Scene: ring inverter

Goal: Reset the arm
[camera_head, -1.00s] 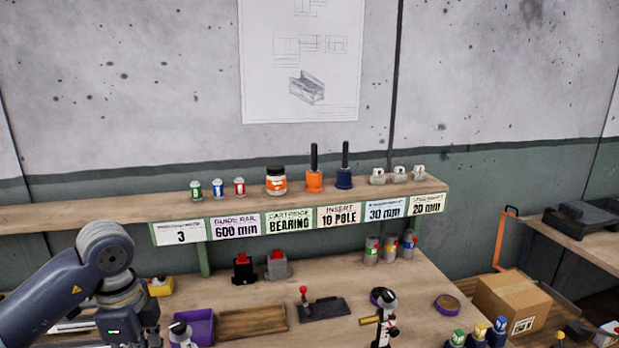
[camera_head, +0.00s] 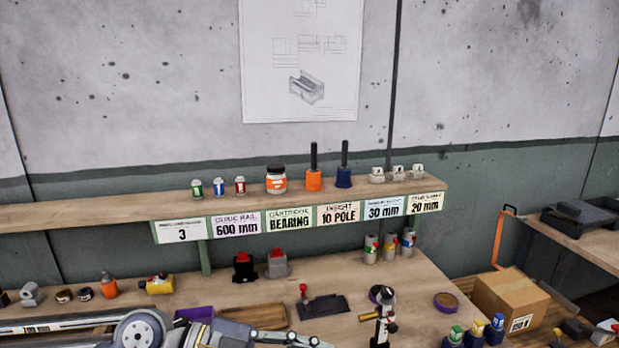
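My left arm lies low across the bottom edge of the head view, with its round joint at the lower left. Its gripper (camera_head: 308,341) points right, just in front of the wooden tray, and is partly cut off by the lower edge. I cannot tell whether its fingers are open or shut, and I see nothing clearly held. My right gripper is not in view.
Behind the arm are a purple bin (camera_head: 194,314), a wooden tray (camera_head: 252,316), a dark plate with a red-knobbed lever (camera_head: 322,306) and an upright tool (camera_head: 384,312). A labelled shelf (camera_head: 120,208) crosses behind. A cardboard box (camera_head: 508,302) stands at right.

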